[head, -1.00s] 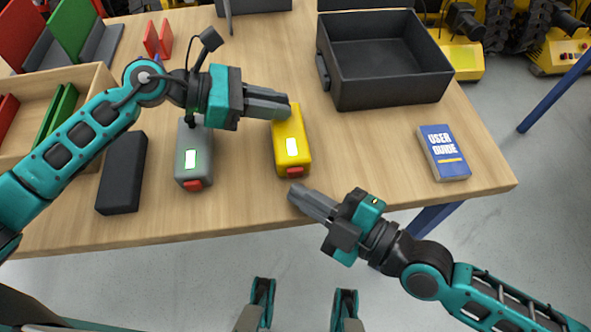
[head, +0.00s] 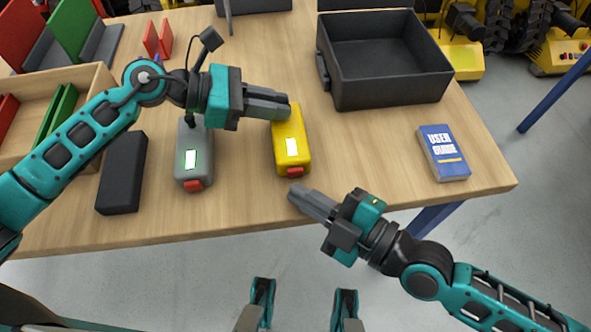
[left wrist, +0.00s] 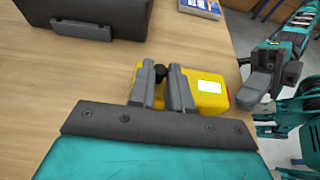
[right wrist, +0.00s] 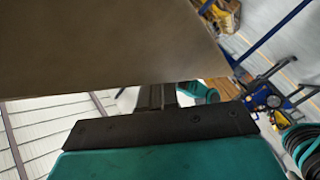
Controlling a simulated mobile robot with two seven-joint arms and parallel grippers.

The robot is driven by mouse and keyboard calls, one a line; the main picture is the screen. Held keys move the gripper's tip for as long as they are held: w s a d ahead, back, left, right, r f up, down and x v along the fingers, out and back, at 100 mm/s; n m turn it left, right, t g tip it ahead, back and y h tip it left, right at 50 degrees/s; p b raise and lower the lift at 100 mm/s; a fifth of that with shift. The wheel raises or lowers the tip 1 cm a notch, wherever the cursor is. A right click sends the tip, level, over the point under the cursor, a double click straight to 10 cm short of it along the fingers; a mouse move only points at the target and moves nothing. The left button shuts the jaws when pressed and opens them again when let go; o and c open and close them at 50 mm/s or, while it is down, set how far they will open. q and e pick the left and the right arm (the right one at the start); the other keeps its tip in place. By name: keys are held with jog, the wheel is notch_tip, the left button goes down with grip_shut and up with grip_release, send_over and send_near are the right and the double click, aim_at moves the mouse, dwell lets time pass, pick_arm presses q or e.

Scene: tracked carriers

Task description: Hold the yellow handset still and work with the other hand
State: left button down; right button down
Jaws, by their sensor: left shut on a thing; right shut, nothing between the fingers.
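The yellow handset (head: 290,143) lies on the table with a lit pale screen and a red end piece facing the front edge. My left gripper (head: 284,104) is shut on its far end, around a black knob or stub that shows between the fingers in the left wrist view (left wrist: 174,84). My right gripper (head: 296,194) is shut and empty, just in front of the handset's red end, apart from it. In the right wrist view its fingers (right wrist: 163,97) are together, with the table's underside or edge above them.
A grey handset (head: 193,155) and a black block (head: 122,172) lie left of the yellow handset. An open dark bin (head: 390,96) stands at the back right. A blue user guide (head: 443,153) lies at the right. A wooden tray (head: 97,78) is at the left.

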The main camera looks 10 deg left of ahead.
dwell(0.4)
jog(key=shift+w+a+r, duration=0.1)
jog(key=shift+w, duration=0.25)
jog(key=shift+w+r, duration=0.2)
jog(key=shift+w, duration=0.45)
dwell(1.4)
dwell(0.4)
jog(key=shift+s+f, duration=0.15)
jog(key=shift+s, duration=0.8)
jog(key=shift+s+d, duration=0.3)
jog(key=shift+s, duration=0.4)
jog(key=shift+s+d, duration=0.3)
jog(key=shift+s, duration=0.4)
jog(key=shift+s+f, duration=0.1)
jog(key=shift+s, duration=0.05)
dwell(0.5)
jog(key=shift+s+d, duration=0.25)
jog(key=shift+s, duration=0.7)
jog(key=shift+s+d, duration=0.25)
jog(key=shift+s, duration=0.65)
jog(key=shift+s+d, duration=0.25)
jog(key=shift+s, duration=0.7)
